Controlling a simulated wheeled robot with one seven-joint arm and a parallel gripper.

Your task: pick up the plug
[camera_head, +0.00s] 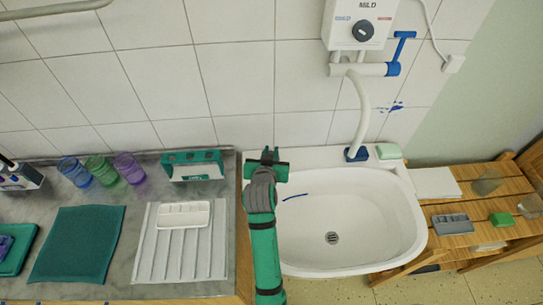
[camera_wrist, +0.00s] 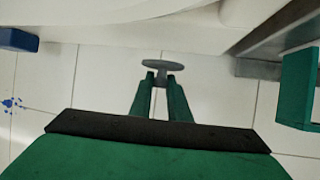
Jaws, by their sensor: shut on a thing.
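The plug (camera_wrist: 150,65) is a small grey, flat, round-topped piece, seen between the fingertips in the wrist view. My gripper (camera_wrist: 162,76) has its two green fingers closed on it, and the plug's wide disc sticks out beyond the tips. In the head view my gripper (camera_head: 269,155) is near the tiled wall, over the left back edge of the white sink (camera_head: 412,230). The plug cannot be clearly made out there. The sink's drain (camera_head: 332,238) is uncovered in the basin floor.
Left on the counter are a teal holder (camera_head: 192,157), a white tray (camera_head: 184,215) and cups (camera_head: 101,168). A wooden rack (camera_head: 470,190) stands right.

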